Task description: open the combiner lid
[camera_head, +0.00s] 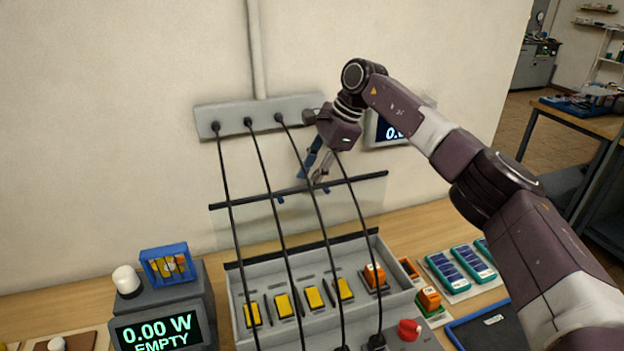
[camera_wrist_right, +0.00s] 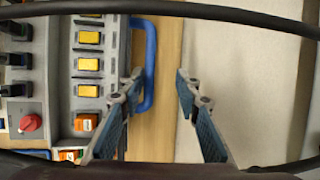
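The combiner (camera_head: 240,318) is a grey open-topped box on the bench, with a row of yellow blocks and one orange block inside. Its clear lid (camera_head: 357,198) stands up at the back, near the wall, with a dark upper edge. A blue handle (camera_wrist_right: 151,65) shows in the right wrist view; only small blue ends show in the head view. My right gripper (camera_head: 318,168) is by the lid's upper edge. Its fingers (camera_wrist_right: 158,92) are spread apart, with the handle near the left finger; contact cannot be told. My left gripper is out of view.
Black cables (camera_head: 262,170) run from a grey wall strip (camera_head: 262,112) down across the lid and box. A display reading 0.00 W (camera_head: 157,334) stands at left. Blue-and-green modules (camera_head: 447,271) and a dark tray (camera_head: 494,327) lie at right. A red knob (camera_head: 409,329) is on the box front.

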